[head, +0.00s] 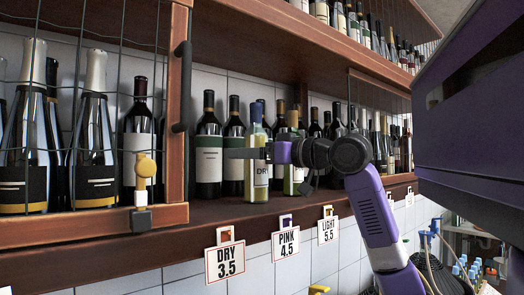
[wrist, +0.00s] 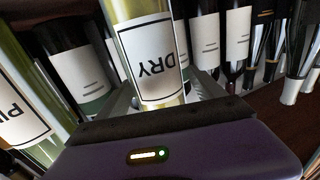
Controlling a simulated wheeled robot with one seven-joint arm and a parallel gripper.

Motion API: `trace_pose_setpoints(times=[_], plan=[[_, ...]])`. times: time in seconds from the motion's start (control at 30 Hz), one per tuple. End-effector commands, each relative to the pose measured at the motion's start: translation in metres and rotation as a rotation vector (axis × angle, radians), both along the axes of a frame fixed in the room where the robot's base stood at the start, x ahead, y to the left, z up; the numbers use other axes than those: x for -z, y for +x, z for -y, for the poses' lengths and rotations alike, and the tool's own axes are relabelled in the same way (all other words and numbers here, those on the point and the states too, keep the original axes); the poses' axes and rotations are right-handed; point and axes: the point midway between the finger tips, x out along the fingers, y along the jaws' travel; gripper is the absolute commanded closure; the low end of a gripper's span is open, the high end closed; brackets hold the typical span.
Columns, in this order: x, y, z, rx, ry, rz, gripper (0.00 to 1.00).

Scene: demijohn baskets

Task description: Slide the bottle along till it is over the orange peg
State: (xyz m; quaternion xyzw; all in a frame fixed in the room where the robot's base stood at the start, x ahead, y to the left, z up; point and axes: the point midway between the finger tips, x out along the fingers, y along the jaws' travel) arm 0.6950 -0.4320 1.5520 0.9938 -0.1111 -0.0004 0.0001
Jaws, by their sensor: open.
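The bottle labelled DRY (head: 257,178) stands upright on the wooden shelf, with pale yellow-green glass and a blue top. It also shows in the wrist view (wrist: 157,70), between the fingers. My gripper (head: 243,153) is open around it, one grey finger crossing in front of its upper body. Whether a finger touches the glass I cannot tell. The orange peg (head: 225,235) is on the shelf's front edge, left of the bottle, above the DRY 3.5 sign (head: 225,262). The bottle stands between this peg and the purple peg (head: 286,220).
A PINK bottle (wrist: 22,112) stands close by in the wrist view. Dark bottles (head: 208,150) line the shelf behind. A wire cage door (head: 175,120) with a yellow knob (head: 146,166) bounds the left. A yellow peg (head: 327,211) is further right.

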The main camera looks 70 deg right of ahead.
Motion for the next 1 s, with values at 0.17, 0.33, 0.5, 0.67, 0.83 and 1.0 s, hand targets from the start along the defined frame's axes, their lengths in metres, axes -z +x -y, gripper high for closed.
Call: trace_pose_setpoints(times=[0.17,0.33,0.5,0.67,0.83,1.0], plan=[[-0.0002,0.0085,0.0022,0.0,0.001,0.001,0.22],[0.0003,0.0092,0.0023,0.0,0.0,0.001,0.22],[0.0002,0.0089,0.0022,0.0,0.0,0.001,0.4],[0.0001,0.0088,0.0022,0.0,0.0,0.001,0.71],[0.0001,0.0087,0.0022,0.001,0.0,0.001,1.0],[-0.0018,0.0082,0.0019,0.001,-0.002,0.005,1.0]])
